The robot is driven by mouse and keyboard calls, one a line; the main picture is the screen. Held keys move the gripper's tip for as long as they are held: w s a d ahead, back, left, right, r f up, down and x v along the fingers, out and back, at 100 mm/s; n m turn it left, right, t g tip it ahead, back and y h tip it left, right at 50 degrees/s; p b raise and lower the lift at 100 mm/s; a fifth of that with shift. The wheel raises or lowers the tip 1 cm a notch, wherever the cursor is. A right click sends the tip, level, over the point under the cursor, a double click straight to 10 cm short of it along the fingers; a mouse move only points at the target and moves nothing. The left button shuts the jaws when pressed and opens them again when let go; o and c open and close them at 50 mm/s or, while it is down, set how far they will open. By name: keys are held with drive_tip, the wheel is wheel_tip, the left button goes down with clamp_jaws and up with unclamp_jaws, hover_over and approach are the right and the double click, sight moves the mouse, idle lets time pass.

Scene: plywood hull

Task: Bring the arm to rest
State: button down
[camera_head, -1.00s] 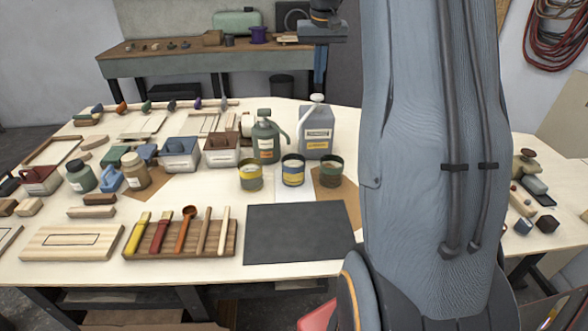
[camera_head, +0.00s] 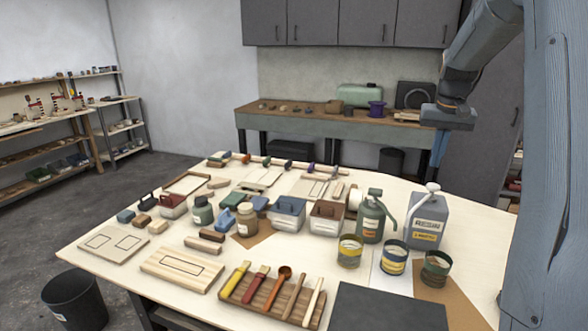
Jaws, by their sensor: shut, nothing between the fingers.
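My arm (camera_head: 555,150) rises along the right side of the head view, with its forearm bent over to the upper middle right. My gripper (camera_head: 437,160) hangs down from the wrist, fingers pointing downward. It is seen edge-on and looks closed, with nothing visible held. In the picture it overlaps the front of the back bench and shows above the grey jug (camera_head: 427,218). It looks clear of the objects on the plywood table.
The plywood table (camera_head: 120,275) carries tins, bottles, small boxes, a tool tray (camera_head: 262,298) and a dark mat (camera_head: 385,310). A green-grey bench (camera_head: 330,125) stands behind. Shelves (camera_head: 125,130) and a black bin (camera_head: 75,300) are at left. Floor at left is open.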

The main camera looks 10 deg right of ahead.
drive_tip(key=s+a+f+n+b, duration=0.2)
drive_tip(key=s+a+f, duration=0.6)
drive_tip(key=a, duration=0.4)
drive_tip(key=s+a+f+n+b, duration=0.2)
drive_tip(key=s+a+f, duration=0.6)
drive_tip(key=a, duration=0.4)
drive_tip(key=shift+n+g+y, duration=0.3)
drive_tip(key=shift+n+y, duration=0.1)
drive_tip(key=shift+n, duration=0.1)
drive_tip(key=s+a+f, duration=0.1)
drive_tip(key=s, duration=0.2)
drive_tip(key=s+a+f+b, duration=0.1)
drive_tip(key=s+a+f, duration=0.1)
drive_tip(key=s, duration=0.1)
drive_tip(key=s+a+f, duration=0.2)
drive_tip(key=s, duration=0.1)
drive_tip(key=shift+s+f, duration=0.2)
drive_tip(key=shift+s, duration=0.1)
drive_tip(key=shift+d, duration=0.1)
